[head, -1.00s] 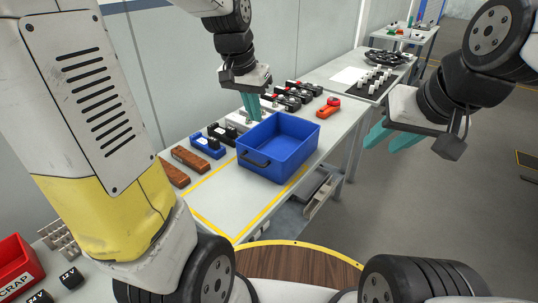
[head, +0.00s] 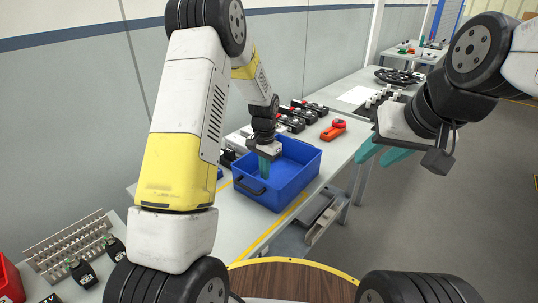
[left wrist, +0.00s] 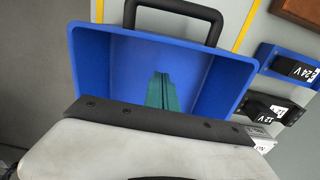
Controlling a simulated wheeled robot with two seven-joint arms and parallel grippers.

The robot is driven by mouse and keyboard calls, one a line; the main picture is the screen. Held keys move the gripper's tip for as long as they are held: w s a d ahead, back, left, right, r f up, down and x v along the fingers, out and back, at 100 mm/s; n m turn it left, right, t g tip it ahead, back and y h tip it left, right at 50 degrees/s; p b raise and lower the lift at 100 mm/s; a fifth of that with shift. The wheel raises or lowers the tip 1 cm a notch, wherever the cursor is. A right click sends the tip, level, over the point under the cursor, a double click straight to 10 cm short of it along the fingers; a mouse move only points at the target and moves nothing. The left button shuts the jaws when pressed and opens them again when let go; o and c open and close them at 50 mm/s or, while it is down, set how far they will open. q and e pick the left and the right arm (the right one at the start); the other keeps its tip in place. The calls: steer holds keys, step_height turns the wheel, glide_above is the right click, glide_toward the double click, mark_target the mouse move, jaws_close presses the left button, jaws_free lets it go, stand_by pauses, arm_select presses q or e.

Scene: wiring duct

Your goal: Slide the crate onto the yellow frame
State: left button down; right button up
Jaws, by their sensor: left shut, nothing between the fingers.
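The blue crate (head: 292,186) stands on the table with its black handle (head: 248,187) toward the near left. It also shows in the left wrist view (left wrist: 95,72), with the handle (left wrist: 180,14) at the top. The yellow frame (head: 270,228) is a yellow line on the tabletop, running along the table's front edge; much of it is hidden by my left arm and the crate. My left gripper (head: 264,168) points down with shut teal fingers, over or inside the crate near its handle side. My right gripper (head: 382,154) is held out right of the table, open and empty.
A red and orange tool (head: 334,130) and several black devices (head: 298,118) lie behind the crate. A metal rack (head: 68,245) is at lower left. In the left wrist view, a blue 24V block (left wrist: 290,65) and a black 12V block (left wrist: 272,108) sit beside the crate.

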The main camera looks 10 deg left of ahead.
mark_target(257, 186)
arm_select(q)
step_height(257, 186, down, 4)
steer(key=shift+s+a, duration=0.75)
steer(key=shift+s, duration=0.3)
steer(key=shift+s+a, duration=0.4)
steer(key=shift+s, duration=0.25)
